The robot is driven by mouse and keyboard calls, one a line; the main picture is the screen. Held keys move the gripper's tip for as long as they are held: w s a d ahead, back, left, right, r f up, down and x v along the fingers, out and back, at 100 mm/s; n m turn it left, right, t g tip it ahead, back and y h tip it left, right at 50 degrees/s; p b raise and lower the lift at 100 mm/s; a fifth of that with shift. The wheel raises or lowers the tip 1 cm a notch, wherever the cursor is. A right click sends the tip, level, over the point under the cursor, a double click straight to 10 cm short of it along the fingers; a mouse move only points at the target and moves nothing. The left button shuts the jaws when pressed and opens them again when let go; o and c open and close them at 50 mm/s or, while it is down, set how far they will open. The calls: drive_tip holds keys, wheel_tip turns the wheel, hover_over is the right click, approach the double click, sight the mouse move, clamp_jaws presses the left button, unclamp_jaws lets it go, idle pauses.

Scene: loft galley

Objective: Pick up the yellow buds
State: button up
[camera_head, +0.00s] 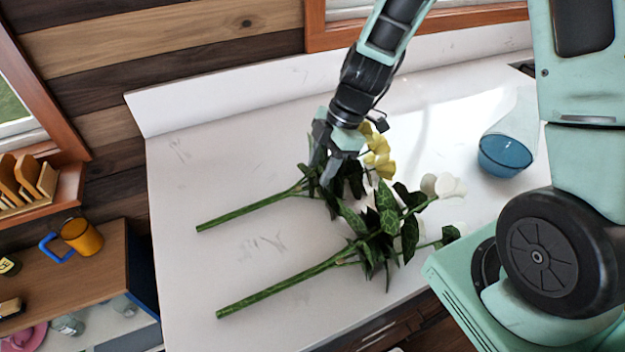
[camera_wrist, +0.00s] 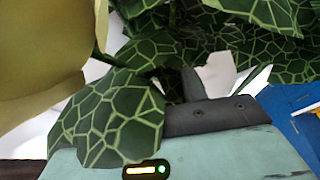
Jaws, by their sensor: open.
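The yellow buds (camera_head: 378,152) are on a leafy green stem (camera_head: 248,211) lying on the white counter. My gripper (camera_head: 333,160) is over the leafy part of this stem, just left of the buds, with its jaws open. Its fingertips are partly hidden among the leaves. In the wrist view, a large pale yellow petal (camera_wrist: 45,50) fills the upper left, and veined green leaves (camera_wrist: 115,115) cover part of the gripper. I cannot tell whether the stem lies between the fingers.
A second stem with white buds (camera_head: 440,186) lies nearer the front, close beside the yellow one. An orange mug (camera_head: 82,237) is on a lower wooden shelf at left. The left counter (camera_head: 185,170) is clear.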

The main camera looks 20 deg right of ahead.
sight(314, 179)
drive_tip(key=shift+p+x, duration=0.9)
drive_tip(key=shift+x, duration=1.5)
drive_tip(key=shift+w, duration=0.15)
drive_tip(key=shift+c, duration=0.3)
clamp_jaws()
